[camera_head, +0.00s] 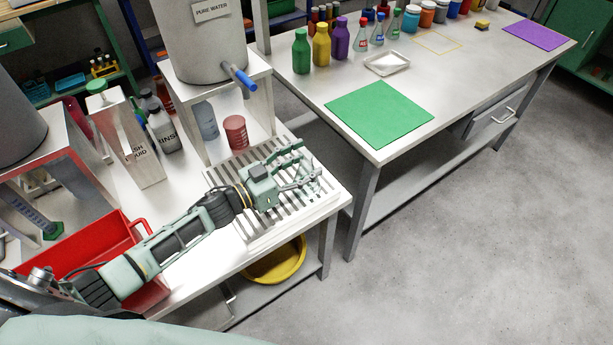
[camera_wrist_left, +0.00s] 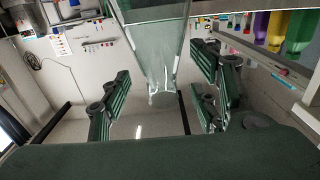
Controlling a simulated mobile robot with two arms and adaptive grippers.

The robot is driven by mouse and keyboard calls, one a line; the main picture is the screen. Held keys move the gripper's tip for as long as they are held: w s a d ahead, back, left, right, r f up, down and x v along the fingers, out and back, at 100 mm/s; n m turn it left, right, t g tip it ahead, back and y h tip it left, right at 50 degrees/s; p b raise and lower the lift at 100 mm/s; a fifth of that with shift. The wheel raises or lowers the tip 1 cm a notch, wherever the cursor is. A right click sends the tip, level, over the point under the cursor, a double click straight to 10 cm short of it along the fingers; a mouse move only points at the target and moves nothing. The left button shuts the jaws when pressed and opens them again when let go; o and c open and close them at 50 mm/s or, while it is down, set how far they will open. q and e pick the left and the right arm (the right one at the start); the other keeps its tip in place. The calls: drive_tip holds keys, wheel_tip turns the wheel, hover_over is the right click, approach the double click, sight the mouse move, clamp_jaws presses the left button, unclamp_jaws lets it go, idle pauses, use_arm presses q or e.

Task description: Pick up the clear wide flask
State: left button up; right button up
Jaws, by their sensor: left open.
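The clear flask (camera_wrist_left: 162,62) shows in the left wrist view, with its narrow neck between my left gripper's fingers and its wider body beyond at the top. My left gripper (camera_head: 306,168) is over the slatted drain rack (camera_head: 246,210) at the right end of the near table. In the left wrist view its fingers (camera_wrist_left: 160,96) are spread apart, with visible gaps on both sides of the glass. In the head view the flask is hard to make out among the fingertips. My right gripper is not in view.
A pure water tank (camera_head: 200,45) on a stand (camera_head: 245,90) and a red ribbed container (camera_head: 236,132) are behind my left gripper. A red bin (camera_head: 85,243) lies below my arm. The far table holds a green mat (camera_head: 379,114) and several bottles.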

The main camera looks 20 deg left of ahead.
use_arm(q)
drive_tip(key=shift+w+d+f, duration=0.1)
drive_tip(key=shift+w+d, duration=0.25)
drive_tip(key=shift+w, duration=0.1)
drive_tip(key=shift+s, duration=0.1)
clamp_jaws()
